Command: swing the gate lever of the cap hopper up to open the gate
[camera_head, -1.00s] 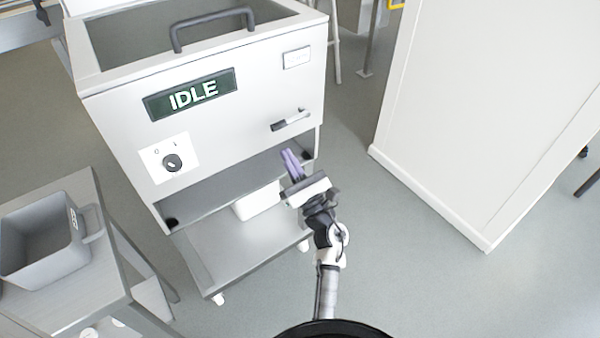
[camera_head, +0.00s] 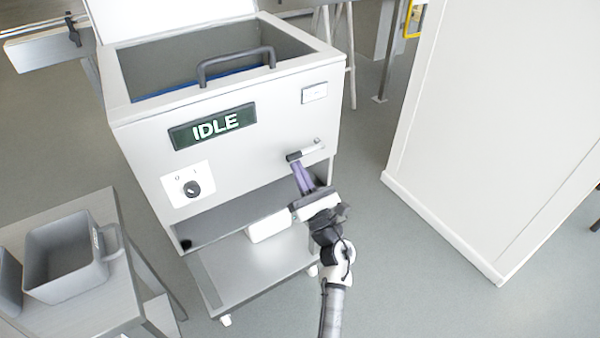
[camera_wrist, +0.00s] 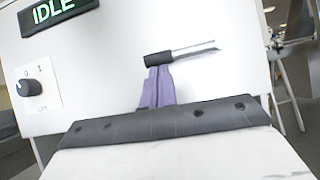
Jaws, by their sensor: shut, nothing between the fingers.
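The cap hopper (camera_head: 240,160) is a white cabinet with a green IDLE sign and an open top. Its gate lever (camera_head: 306,151) is on the lower right of the front, a light bar with a dark grip at its left end, lying nearly level and rising slightly to the right. The lever also shows in the wrist view (camera_wrist: 180,53). My gripper (camera_head: 299,166) has its purple fingers together and empty. Their tips are just below the dark grip, close to it or touching; I cannot tell which. In the wrist view the fingers (camera_wrist: 157,72) end right under the grip.
A dark knob (camera_head: 192,188) sits on the hopper front at left. A white bin (camera_head: 268,227) stands on the shelf below. A grey jug-like container (camera_head: 65,262) stands on a side table at left. A white cabinet (camera_head: 490,120) stands at right, with clear floor between.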

